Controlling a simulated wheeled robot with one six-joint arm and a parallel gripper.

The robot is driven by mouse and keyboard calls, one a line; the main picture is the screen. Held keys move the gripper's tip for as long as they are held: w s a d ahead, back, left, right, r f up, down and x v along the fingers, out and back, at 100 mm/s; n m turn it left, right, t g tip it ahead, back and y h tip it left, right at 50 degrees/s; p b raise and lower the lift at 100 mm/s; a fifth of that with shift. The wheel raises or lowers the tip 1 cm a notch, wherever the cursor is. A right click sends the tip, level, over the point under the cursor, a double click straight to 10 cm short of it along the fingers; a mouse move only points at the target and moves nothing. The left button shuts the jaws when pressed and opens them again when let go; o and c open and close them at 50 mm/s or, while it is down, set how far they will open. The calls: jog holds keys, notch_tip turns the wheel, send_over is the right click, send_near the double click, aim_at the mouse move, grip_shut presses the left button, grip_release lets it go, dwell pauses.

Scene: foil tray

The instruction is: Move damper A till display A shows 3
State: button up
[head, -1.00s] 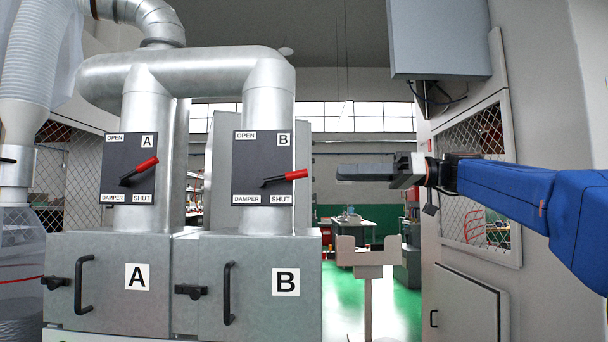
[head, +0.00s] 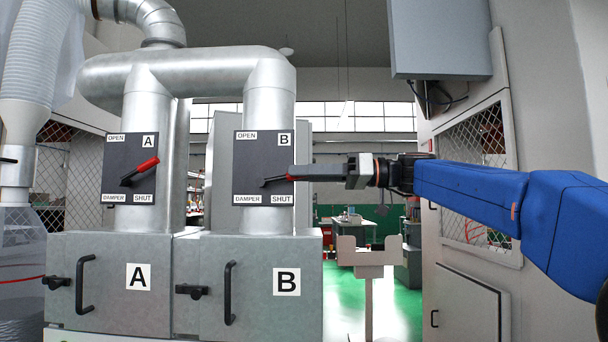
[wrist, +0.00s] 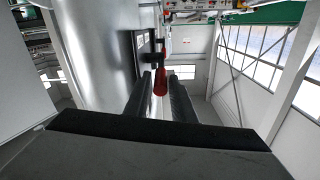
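Damper A's dark plate (head: 115,150) is on the left duct. Its lever with red grip (head: 148,164) points right and slightly up, between OPEN and SHUT. Damper B's plate (head: 250,150) is on the right duct, its lever (head: 273,181) pointing nearly level right. My gripper (head: 294,173) is at the end of B's lever, hiding most of its red grip. In the wrist view, the red grip (wrist: 160,82) lies between the fingers of my gripper (wrist: 160,88), which look open around it, with a small gap. Display A is not visible in any view.
Grey cabinets marked A (head: 100,300) and B (head: 250,310), with black handles, stand below the ducts. A grey stand (head: 367,262) is right of cabinet B. A wall box (head: 440,40) hangs above my arm.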

grip_shut()
jog(key=shift+a+r+h, duration=0.3)
jog(key=shift+r+h, duration=0.5)
jog(key=shift+h, duration=0.2)
jog(key=shift+a+r+h, duration=0.3)
jog(key=shift+r+h, duration=0.5)
jog(key=shift+h, duration=0.2)
grip_release()
jog(key=shift+d, duration=0.1)
jog(key=v, duration=1.7)
jog(key=shift+w, duration=0.1)
